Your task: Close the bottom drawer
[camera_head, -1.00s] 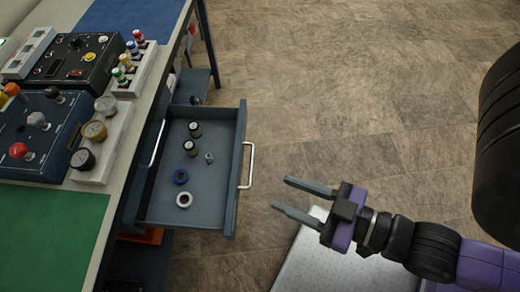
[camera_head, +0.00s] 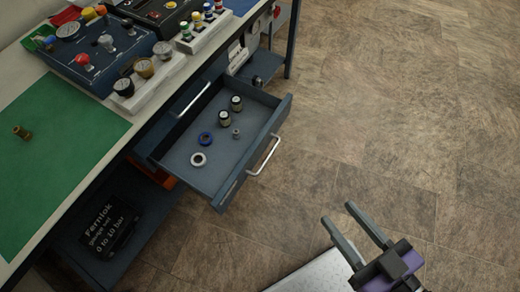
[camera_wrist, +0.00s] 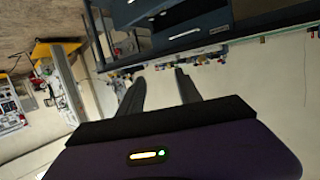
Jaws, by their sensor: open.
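The open drawer (camera_head: 232,155) is dark blue-grey and sticks out from under the workbench. Its silver handle (camera_head: 264,157) is on the front face. Inside lie two dark cylinders (camera_head: 237,103), a blue ring (camera_head: 205,139), a pale ring (camera_head: 198,159) and a small metal part (camera_head: 236,133). Another silver handle (camera_head: 192,99) shows above and behind it, on a shut front. My gripper (camera_head: 338,213) is open and empty, in front and to the right of the drawer, apart from its handle. In the wrist view its fingers (camera_wrist: 160,76) also stand apart with nothing between them.
The workbench carries a green mat (camera_head: 60,150), a blue control panel (camera_head: 105,65) and a white block with gauges (camera_head: 148,78). A lower shelf holds a black labelled box (camera_head: 108,222). The tiled floor (camera_head: 400,110) right of the drawer is clear.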

